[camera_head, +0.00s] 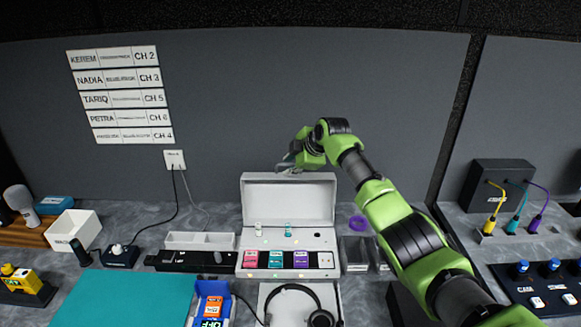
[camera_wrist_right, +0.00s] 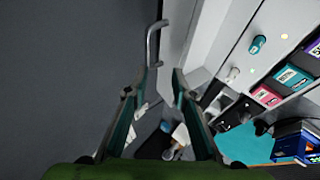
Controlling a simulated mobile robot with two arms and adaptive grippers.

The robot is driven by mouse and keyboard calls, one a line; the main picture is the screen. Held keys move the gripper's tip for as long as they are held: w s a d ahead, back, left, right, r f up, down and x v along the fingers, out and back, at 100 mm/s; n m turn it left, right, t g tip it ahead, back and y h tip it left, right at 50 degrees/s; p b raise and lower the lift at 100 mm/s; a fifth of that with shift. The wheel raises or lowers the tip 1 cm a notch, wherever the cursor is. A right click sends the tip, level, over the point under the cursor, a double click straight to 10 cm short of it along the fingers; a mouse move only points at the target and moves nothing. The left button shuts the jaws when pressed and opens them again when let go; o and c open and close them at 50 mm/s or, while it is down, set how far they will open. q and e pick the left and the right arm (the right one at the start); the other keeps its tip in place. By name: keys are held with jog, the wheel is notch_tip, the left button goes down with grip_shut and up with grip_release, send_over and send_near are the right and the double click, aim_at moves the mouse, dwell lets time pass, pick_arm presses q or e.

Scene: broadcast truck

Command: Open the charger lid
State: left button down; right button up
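The white charger (camera_head: 289,240) stands on the counter, its lid (camera_head: 290,203) raised upright at the back. The charger and its lid also show in the right wrist view, with a metal handle (camera_wrist_right: 153,45) at the lid's outer edge. My right gripper (camera_head: 284,166) is at the top edge of the raised lid. In the right wrist view its fingers (camera_wrist_right: 159,80) are apart, with the handle just past the tips; I cannot tell whether they touch the lid. Pink, teal and purple packs (camera_head: 276,259) sit in the charger's front row. My left gripper is not in view.
Headphones (camera_head: 290,300) lie in a tray in front of the charger. A blue bin with orange items (camera_head: 211,303) and a teal mat (camera_head: 120,299) are to the left. A purple ring (camera_head: 358,223) lies to the right. The grey wall is close behind the lid.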

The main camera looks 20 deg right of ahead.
jog(key=shift+s+f, duration=0.1)
jog(key=shift+f, duration=0.1)
jog(key=v, duration=1.2)
jog(key=shift+r, duration=0.1)
